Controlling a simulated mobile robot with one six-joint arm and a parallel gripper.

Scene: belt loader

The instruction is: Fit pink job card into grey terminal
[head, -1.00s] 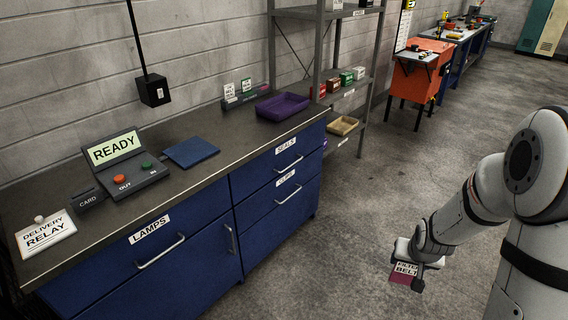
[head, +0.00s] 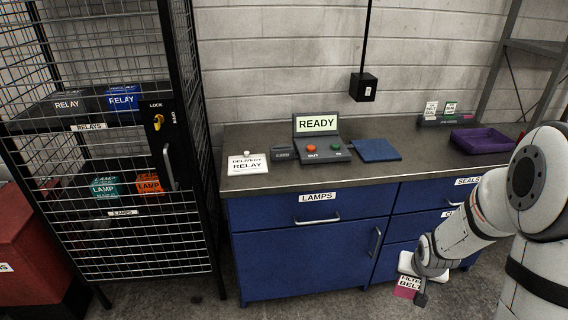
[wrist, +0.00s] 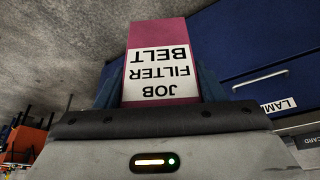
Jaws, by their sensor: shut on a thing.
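The pink job card (head: 406,291) has a white label; in the wrist view the card (wrist: 160,36) reads "JOB FILTER BELT", upside down. My gripper (head: 421,284) is shut on it, holding it in front of the blue cabinet, below the counter top. The grey terminal (head: 326,151) stands on the counter, to the left of and beyond my gripper.
The counter (head: 237,183) also bears a white DELIVERY RELAY sign (head: 248,163), a blue mat (head: 375,150), a purple tray (head: 478,140) and a card rack (head: 444,121). A mesh cage (head: 186,218) with a lock stands at left. Drawer handles (head: 317,220) stick out in front.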

